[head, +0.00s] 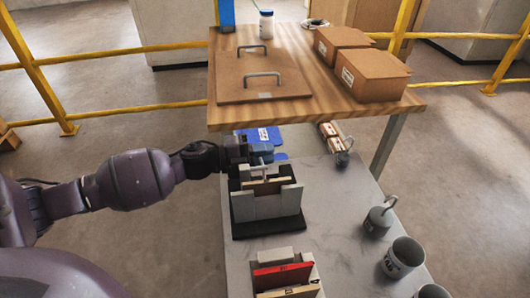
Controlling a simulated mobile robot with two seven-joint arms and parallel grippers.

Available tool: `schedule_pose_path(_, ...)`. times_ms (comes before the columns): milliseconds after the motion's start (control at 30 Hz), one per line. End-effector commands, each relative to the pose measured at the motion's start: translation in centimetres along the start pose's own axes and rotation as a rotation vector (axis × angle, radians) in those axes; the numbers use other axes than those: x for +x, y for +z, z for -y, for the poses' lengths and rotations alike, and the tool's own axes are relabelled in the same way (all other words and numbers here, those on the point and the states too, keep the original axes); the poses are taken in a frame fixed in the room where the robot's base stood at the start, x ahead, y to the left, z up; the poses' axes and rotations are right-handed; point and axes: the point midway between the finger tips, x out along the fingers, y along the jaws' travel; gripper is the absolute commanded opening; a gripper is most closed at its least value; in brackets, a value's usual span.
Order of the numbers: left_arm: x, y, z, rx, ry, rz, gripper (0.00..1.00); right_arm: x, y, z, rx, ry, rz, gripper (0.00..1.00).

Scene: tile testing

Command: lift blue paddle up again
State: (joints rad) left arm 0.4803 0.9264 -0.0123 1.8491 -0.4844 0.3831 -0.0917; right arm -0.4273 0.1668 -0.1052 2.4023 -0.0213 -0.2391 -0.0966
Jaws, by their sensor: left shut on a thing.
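My left gripper (250,152) reaches in from the left, above the back of a dark-based grey holder (265,206). It is shut on a muted-blue piece, which I take as the blue paddle (262,149). The fingers and wrist hide part of it, so its full shape is unclear. A pale upright bar shows just below it, above the brown slab in the holder. Whether the paddle touches the holder I cannot tell. My right gripper is not in view.
A raised wooden table (300,105) overhangs behind, with a handled board (262,86) and brown boxes (367,75). Bright-blue labelled material (259,134) lies behind my gripper. The grey tabletop's middle is clear.

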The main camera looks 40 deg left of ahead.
Motion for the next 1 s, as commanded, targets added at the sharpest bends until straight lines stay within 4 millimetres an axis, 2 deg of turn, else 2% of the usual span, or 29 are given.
schedule_pose_path(367, 0.1, 0.1, 1.2, 0.077, -0.008, 0.0, 0.0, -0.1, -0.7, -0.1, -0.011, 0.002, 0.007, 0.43)
schedule_pose_path(700, 0.1, -0.1, 3.4, 0.321, -0.012, 0.001, 0.0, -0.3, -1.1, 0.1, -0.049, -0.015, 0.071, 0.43)
schedule_pose_path(1000, 0.1, -0.4, 4.5, 0.522, -0.01, 0.003, 0.0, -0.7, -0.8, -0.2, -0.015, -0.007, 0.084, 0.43)
